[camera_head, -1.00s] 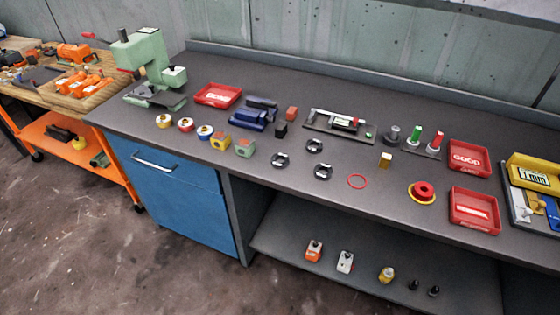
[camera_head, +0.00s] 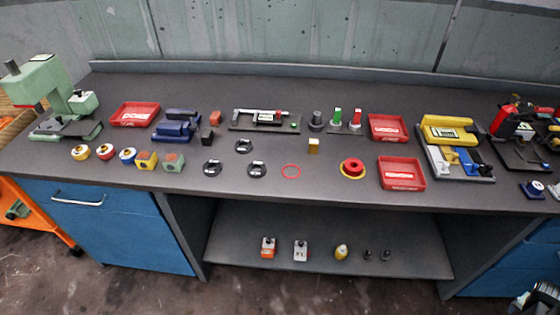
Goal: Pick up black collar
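Three dark round pieces with pale label marks lie on the grey workbench, left of its middle. They look like black collars: one at the left (camera_head: 212,168), one farther back (camera_head: 243,146) and one at the right (camera_head: 257,169). They lie apart from each other with nothing on top. Which of them is the task's black collar I cannot tell.
A thin red ring (camera_head: 291,171) lies right of the collars. A red tray (camera_head: 402,174) and a yellow-rimmed red piece (camera_head: 352,169) stand farther right. Colored cups and blocks (camera_head: 147,160) sit to the left. An unclear pale-and-dark shape (camera_head: 538,297) shows at the lower right corner.

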